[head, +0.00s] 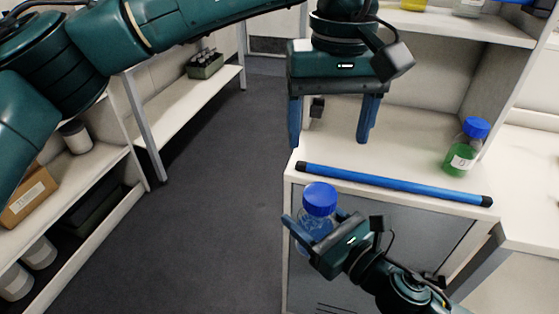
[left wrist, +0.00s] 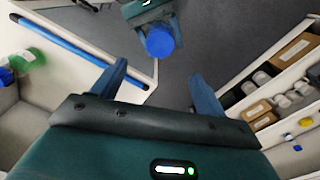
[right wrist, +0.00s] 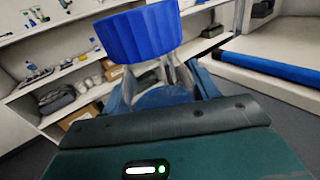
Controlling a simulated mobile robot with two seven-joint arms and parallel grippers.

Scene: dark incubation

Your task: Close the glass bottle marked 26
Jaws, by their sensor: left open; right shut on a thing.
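A glass bottle (head: 306,236) with a blue cap (head: 319,198) is held upright in my right gripper (head: 310,232), in front of the counter edge. The cap also shows in the right wrist view (right wrist: 137,35), above the clear neck, and from above in the left wrist view (left wrist: 160,42). I cannot tell how tightly it sits. No marking on this bottle is readable. My left gripper (head: 331,125) is open and empty, fingers pointing down, above and behind the bottle. A second bottle (head: 459,158) with green liquid and a blue cap stands on the counter at right; its label is unreadable.
A blue bar with black ends (head: 390,185) runs along the counter's front edge. Shelves with a cardboard box (head: 28,196) and jars stand at left. Open floor (head: 225,190) lies between.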

